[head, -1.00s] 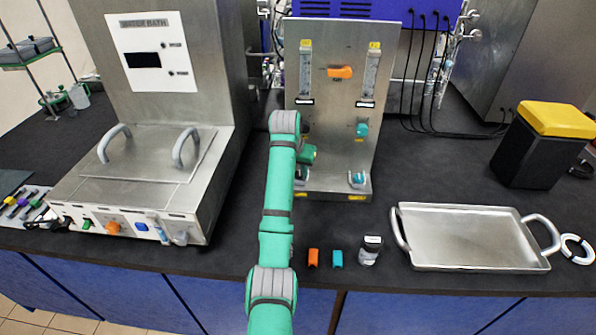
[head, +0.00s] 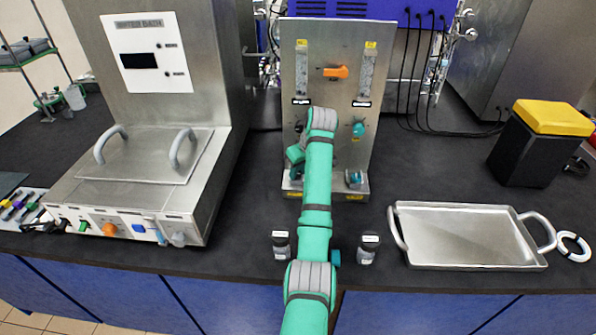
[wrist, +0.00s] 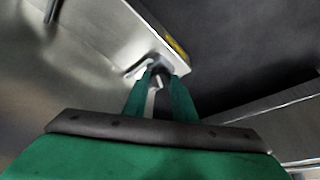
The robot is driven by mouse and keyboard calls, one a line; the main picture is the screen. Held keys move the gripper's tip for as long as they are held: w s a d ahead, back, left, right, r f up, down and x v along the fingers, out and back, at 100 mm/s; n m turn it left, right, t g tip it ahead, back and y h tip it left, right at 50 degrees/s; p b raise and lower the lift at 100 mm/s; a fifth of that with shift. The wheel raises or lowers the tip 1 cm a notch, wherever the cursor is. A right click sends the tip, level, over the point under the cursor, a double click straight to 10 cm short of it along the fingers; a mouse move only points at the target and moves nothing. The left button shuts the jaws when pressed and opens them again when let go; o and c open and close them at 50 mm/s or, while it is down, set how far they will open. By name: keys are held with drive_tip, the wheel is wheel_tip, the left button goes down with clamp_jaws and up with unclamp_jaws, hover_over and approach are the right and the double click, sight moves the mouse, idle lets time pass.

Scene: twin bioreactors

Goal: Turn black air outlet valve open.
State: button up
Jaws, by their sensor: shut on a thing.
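The steel panel (head: 325,110) stands upright behind my arm in the head view. A small black valve (wrist: 158,71) lies between the fingertips at the low left of the panel, close to a yellow label (wrist: 176,46). My gripper (wrist: 160,82) is shut on this dark part, beside a bright metal fitting. In the head view my gripper (head: 294,162) is at the panel's lower left, and my arm hides part of it. The handle's exact angle cannot be told.
An orange valve (head: 336,72) and teal valves (head: 358,129) are on the panel. Two small bottles (head: 281,245) (head: 367,247) stand in front. A steel tray (head: 470,235) is at the right, a water bath (head: 140,170) at the left. My arm hides part of the counter front.

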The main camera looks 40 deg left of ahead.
drive_tip(key=n, duration=0.1)
drive_tip(key=n+g, duration=0.1)
drive_tip(key=n, duration=0.1)
drive_tip(key=n+g, duration=0.1)
drive_tip(key=n, duration=0.1)
drive_tip(key=shift+w+a+r, duration=0.1)
drive_tip(key=shift+w+r, duration=0.1)
drive_tip(key=shift+w, duration=0.15)
drive_tip(key=shift+n, duration=0.4)
drive_tip(key=o, duration=1)
drive_tip(key=shift+o, duration=0.2)
drive_tip(key=shift+f, duration=0.15)
drive_tip(key=v, duration=1)
drive_tip(key=shift+d+r, duration=0.3)
drive_tip(key=shift+r, duration=0.05)
